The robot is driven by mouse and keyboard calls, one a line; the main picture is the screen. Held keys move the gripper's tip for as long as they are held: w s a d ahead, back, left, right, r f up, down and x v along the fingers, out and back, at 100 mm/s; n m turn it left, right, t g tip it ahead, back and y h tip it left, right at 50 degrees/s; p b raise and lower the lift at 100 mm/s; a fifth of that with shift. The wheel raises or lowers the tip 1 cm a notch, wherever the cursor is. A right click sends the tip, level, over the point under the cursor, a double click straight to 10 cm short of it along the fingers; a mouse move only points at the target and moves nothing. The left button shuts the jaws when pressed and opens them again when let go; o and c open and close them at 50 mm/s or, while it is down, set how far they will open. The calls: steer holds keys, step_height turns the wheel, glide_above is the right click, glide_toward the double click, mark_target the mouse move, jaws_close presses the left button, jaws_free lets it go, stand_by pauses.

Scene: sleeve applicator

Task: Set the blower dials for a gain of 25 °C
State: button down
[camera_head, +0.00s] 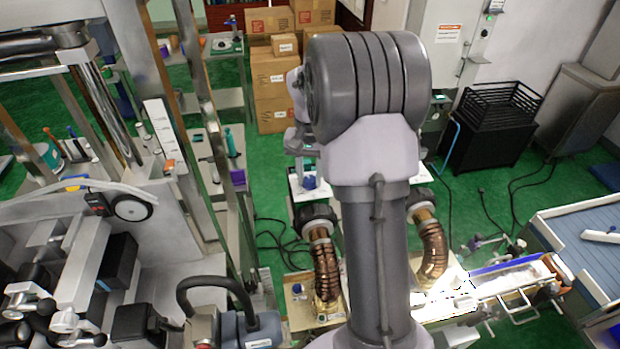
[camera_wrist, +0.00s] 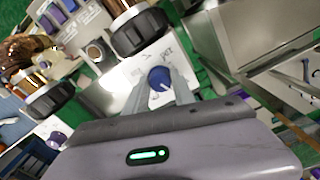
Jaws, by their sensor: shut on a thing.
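In the wrist view a purple-blue dial (camera_wrist: 159,79) sits on a white panel (camera_wrist: 122,76) with dark lettering too small to read surely. My gripper (camera_wrist: 160,86) has its two grey fingers on either side of this dial and is shut on it. A second purple dial (camera_wrist: 57,140) shows at the lower left of the wrist view, apart from the gripper. In the head view a blue dial (camera_head: 309,182) shows on a white panel left of my arm.
Copper-coloured ribbed hoses with black collars (camera_head: 318,220) stand on both sides of my arm; one collar (camera_wrist: 140,32) is close above the gripped dial. A steel cabinet (camera_wrist: 222,45) lies to the right in the wrist view. Cardboard boxes (camera_head: 270,85) stand behind.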

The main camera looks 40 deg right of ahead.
steer(key=m+b, duration=0.2)
steer(key=m, duration=0.5)
steer(key=shift+f+b, duration=0.1)
steer(key=shift+b, duration=0.3)
steer(key=m+b, duration=0.2)
steer(key=m, duration=0.4)
steer(key=shift+w+m+b, duration=0.1)
steer(key=shift+m+b, duration=0.2)
steer(key=m+b, duration=0.3)
steer(key=m, duration=0.4)
steer(key=m+b, duration=0.2)
steer(key=m, duration=0.4)
steer(key=shift+m, duration=0.4)
steer(key=c, duration=1.1)
jaws_free()
steer(key=shift+o, duration=0.2)
